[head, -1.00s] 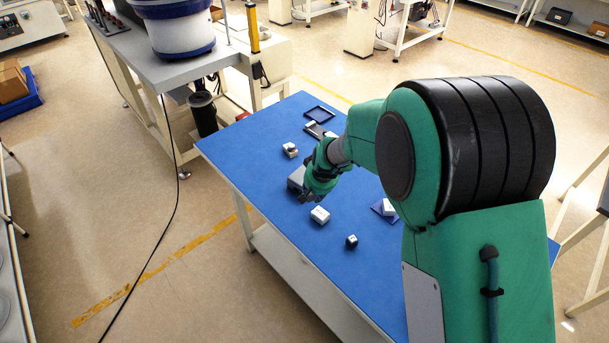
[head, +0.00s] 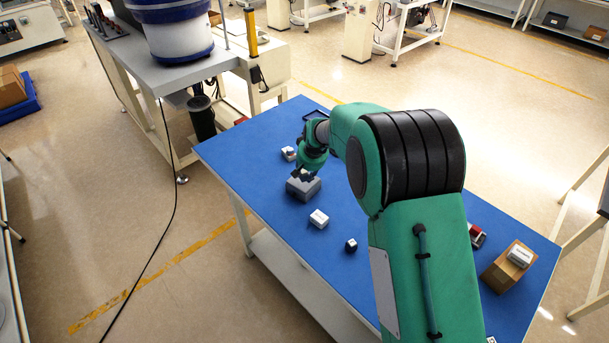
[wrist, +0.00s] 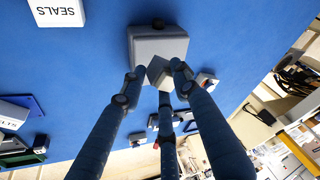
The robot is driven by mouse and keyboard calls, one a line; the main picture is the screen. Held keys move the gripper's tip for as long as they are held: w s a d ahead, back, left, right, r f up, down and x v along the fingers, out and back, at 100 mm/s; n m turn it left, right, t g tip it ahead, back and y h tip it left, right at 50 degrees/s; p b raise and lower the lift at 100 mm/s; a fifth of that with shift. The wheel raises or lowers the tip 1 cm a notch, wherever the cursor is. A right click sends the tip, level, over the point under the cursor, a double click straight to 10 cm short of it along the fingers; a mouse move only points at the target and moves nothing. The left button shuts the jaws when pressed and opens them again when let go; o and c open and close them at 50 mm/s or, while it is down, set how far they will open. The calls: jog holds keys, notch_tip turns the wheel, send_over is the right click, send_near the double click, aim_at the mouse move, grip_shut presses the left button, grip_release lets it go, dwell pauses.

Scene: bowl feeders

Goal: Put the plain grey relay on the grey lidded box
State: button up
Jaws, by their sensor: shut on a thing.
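The grey lidded box (head: 301,189) stands on the blue table in the head view, just below my gripper (head: 304,174). In the wrist view the grey lidded box (wrist: 160,45) shows its pale lid and a dark knob at its far edge. My gripper (wrist: 158,82) is shut on a small plain light grey block, the grey relay (wrist: 159,72). The relay looks tilted in that view and overlaps the box's near edge. I cannot tell whether it touches the lid. In the head view my fingers largely hide the relay.
A cardboard box (head: 499,274) is at the right. A box marked SEALS (wrist: 57,12) shows in the wrist view.

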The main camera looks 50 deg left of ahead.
aim_at(304, 173)
jog(key=shift+w+a+f, duration=0.1)
jog(key=shift+w+a, duration=0.35)
jog(key=shift+a, duration=0.25)
jog(key=shift+w+a+f, duration=0.1)
jog(key=shift+w+a, duration=0.35)
jog(key=shift+a, duration=0.2)
jog(key=shift+f+b, duration=0.5)
jog(key=shift+f, duration=1.2)
jog(key=o, duration=1.2)
jog(key=shift+f, duration=0.1)
jog(key=shift+c, duration=0.2)
jog(key=p+v, duration=0.2)
jog(key=v, duration=1)
jog(key=shift+s+d, duration=0.1)
